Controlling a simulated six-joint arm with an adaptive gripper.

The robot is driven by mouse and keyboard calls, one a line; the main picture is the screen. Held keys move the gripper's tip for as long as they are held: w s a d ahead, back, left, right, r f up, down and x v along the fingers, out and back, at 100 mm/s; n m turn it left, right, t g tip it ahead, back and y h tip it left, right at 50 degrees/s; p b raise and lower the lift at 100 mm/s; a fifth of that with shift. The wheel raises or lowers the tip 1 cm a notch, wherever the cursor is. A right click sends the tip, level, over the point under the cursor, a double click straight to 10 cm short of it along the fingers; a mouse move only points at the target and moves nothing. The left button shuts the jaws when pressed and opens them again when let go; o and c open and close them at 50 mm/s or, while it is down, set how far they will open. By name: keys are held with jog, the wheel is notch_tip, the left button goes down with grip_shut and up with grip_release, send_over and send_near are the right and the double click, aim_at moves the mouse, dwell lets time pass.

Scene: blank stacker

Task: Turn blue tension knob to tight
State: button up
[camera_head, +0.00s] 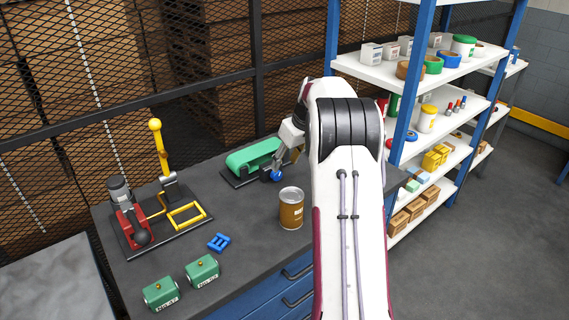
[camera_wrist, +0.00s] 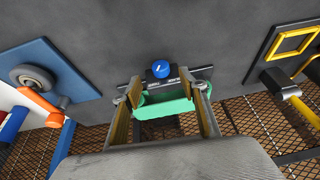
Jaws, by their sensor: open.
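The blue tension knob (camera_head: 277,175) sits at the front of a small green belt unit (camera_head: 252,154) on the dark bench. In the wrist view the knob (camera_wrist: 161,69) shows a pale mark on its top. Two small labels stand beside it, too small to read surely. My gripper (camera_head: 286,160) is above the right end of the belt unit, partly hidden by my arm in the head view. In the wrist view my gripper (camera_wrist: 160,76) is open, with the knob in line between its fingertips. No contact shows, and the green belt (camera_wrist: 165,108) appears between the fingers.
A brown can (camera_head: 291,210) stands in front of the knob. A yellow-handled clamp rig (camera_head: 160,205), a blue piece (camera_head: 219,242) and two green blocks (camera_head: 202,271) are to the left. A mesh fence is behind and loaded shelves (camera_head: 440,75) stand to the right.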

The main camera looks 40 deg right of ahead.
aim_at(279, 176)
dwell(0.4)
jog(key=shift+x, duration=3.85)
jog(key=c, duration=1.1)
